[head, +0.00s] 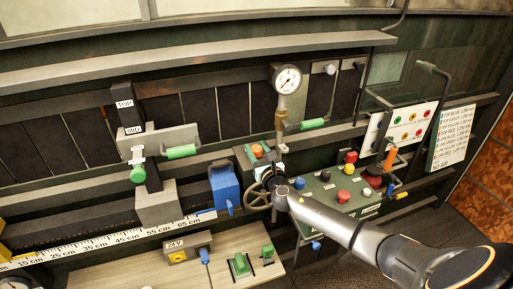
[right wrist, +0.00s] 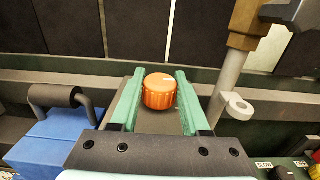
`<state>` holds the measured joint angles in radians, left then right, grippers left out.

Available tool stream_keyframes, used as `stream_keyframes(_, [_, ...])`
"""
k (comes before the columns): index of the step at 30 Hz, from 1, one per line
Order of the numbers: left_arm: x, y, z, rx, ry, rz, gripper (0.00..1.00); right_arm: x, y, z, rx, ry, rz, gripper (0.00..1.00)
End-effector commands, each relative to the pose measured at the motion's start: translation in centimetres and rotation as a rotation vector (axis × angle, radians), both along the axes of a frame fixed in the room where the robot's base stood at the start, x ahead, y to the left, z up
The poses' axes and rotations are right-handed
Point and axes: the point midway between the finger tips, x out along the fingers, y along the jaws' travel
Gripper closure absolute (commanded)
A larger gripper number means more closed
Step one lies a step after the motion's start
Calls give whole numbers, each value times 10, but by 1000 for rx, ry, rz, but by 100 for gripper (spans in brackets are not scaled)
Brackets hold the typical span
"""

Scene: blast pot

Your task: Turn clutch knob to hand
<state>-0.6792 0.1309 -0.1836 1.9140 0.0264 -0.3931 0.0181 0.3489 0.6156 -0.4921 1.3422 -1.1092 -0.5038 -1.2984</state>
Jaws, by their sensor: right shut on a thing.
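The orange ribbed knob (head: 257,150), which I take to be the clutch knob, stands on a grey-green box left of the gauge post. In the right wrist view the knob (right wrist: 159,91) sits between the two green fingers of my right gripper (right wrist: 158,95). A small pale mark shows on its top. My right gripper (head: 264,161) reaches it from the front right and is shut on it. Any lettering around the knob is hidden or too small to read. My left gripper is not in view.
A pressure gauge (head: 287,80) on a post rises just behind and right of the knob. A blue padlock-like block (head: 224,186) is to the left, a handwheel (head: 257,196) below. A button panel (head: 335,190) lies to the right, under my arm.

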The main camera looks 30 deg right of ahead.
Motion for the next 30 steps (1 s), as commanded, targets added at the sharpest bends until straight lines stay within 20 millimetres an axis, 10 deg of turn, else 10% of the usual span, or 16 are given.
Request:
stream_keyframes(14, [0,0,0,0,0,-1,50,0,0,1,0,-2,-14,100])
stream_keyframes(15, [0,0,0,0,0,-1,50,0,0,1,0,-2,-13,49])
stream_keyframes(30, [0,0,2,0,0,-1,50,-11,2,0,-1,0,-12,41])
